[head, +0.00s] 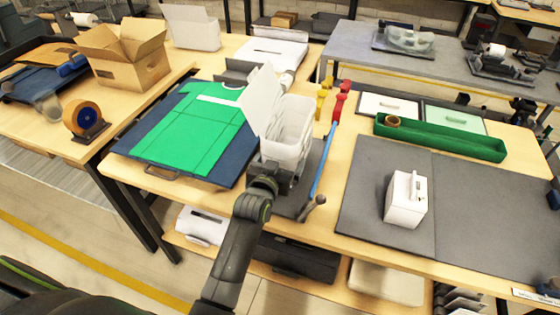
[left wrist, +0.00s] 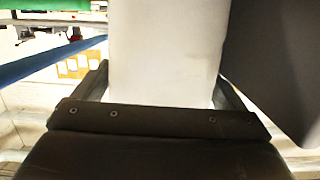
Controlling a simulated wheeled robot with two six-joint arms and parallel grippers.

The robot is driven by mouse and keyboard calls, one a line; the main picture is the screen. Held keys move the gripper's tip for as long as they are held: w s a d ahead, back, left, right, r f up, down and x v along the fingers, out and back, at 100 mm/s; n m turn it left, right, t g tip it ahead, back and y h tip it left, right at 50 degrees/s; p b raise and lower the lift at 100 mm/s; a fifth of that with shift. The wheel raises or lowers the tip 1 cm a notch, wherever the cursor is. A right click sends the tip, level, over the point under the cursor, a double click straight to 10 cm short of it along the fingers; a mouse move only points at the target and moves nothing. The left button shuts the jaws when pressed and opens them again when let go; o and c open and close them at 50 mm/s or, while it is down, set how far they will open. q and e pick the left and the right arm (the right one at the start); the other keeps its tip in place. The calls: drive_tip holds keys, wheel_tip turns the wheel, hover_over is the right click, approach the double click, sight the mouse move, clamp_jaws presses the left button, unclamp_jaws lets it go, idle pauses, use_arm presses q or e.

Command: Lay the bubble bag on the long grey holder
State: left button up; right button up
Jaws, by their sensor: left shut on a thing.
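A white, upright, bag-like piece (head: 289,125) stands above my left gripper (head: 275,172), and I take it to be the bubble bag. A white flap or sheet (head: 262,98) stands up at its left side. In the left wrist view the white piece (left wrist: 165,55) fills the space between the two dark fingers, and my left gripper (left wrist: 165,95) is shut on it. A low grey trough-like piece (head: 238,71) lies behind, partly hidden by the white flap; it may be the long grey holder, but I cannot tell for sure. My right gripper is not in view.
A green shirt (head: 190,125) lies on a dark blue board at the left. A blue bar (head: 323,160) and red and yellow clips (head: 341,100) are right of the bag. A green tray (head: 440,138) and a white box (head: 406,200) are further right. The grey mat (head: 480,210) is mostly clear.

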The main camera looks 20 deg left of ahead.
sight(276, 153)
use_arm(q)
drive_tip(key=shift+s+f+g, duration=0.15)
drive_tip(key=shift+f, duration=0.45)
drive_tip(key=shift+s+f+g, duration=0.15)
drive_tip(key=shift+f, duration=0.45)
drive_tip(key=o, duration=0.7)
drive_tip(key=shift+d, duration=0.15)
drive_tip(key=shift+r, duration=0.1)
drive_tip(key=r+p, duration=0.3)
drive_tip(key=p, duration=0.1)
drive_tip(key=shift+w+r, duration=0.15)
drive_tip(key=shift+w, duration=0.15)
drive_tip(key=shift+a+r+p, duration=0.15)
drive_tip(key=shift+r+p, duration=0.4)
drive_tip(key=shift+r, duration=0.05)
drive_tip(key=shift+a+r+p, duration=0.15)
drive_tip(key=shift+r+p, duration=0.4)
drive_tip(key=shift+r, duration=0.05)
drive_tip(key=shift+d+r+p, duration=0.1)
drive_tip(key=shift+r+p, duration=0.65)
drive_tip(key=shift+p, duration=0.05)
